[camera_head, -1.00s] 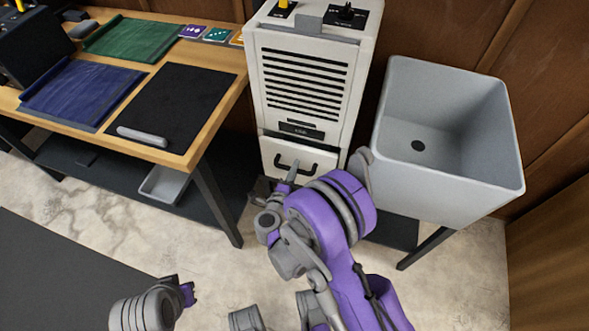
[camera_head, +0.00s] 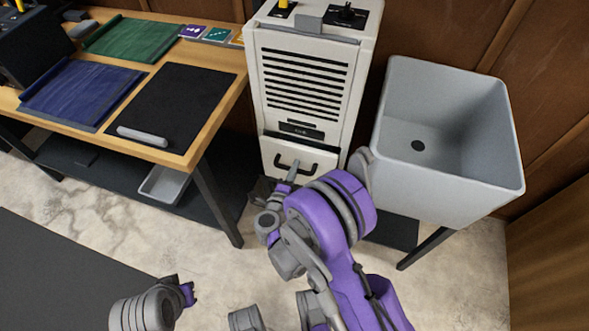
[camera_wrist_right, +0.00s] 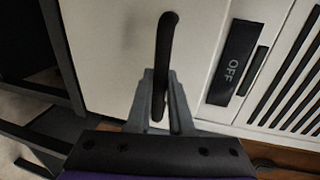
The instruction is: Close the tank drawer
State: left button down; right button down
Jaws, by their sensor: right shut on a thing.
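The tank drawer (camera_head: 312,158) is the white front low on the white cabinet (camera_head: 302,85), with a dark gap along its top edge. How far it stands out is hard to tell. Its black bar handle (camera_head: 281,162) also shows in the right wrist view (camera_wrist_right: 167,40). My right gripper (camera_head: 293,170) is at the handle, and in the right wrist view its grey fingers (camera_wrist_right: 160,95) are shut on the bar. My left gripper (camera_head: 188,293) is low in the head view, away from the cabinet. Its fingers are too small there to judge.
A grey sink (camera_head: 455,185) stands right of the cabinet. A wooden bench (camera_head: 225,88) with mats stands to the left, its dark leg (camera_head: 215,200) near my right gripper. A grey tray (camera_head: 163,186) sits on the lower shelf. The floor (camera_head: 225,265) in front is partly clear.

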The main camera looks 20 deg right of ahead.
dwell(0.3)
jog(key=w+d, duration=0.2)
jog(key=w, duration=0.1)
jog(key=shift+w+d+r, duration=0.1)
jog(key=shift+w+d, duration=0.05)
jog(key=shift+w, duration=0.05)
jog(key=c, duration=0.8)
grip_release()
jog(key=shift+w, duration=0.1)
jog(key=v, duration=1.1)
jog(key=shift+p, duration=0.4)
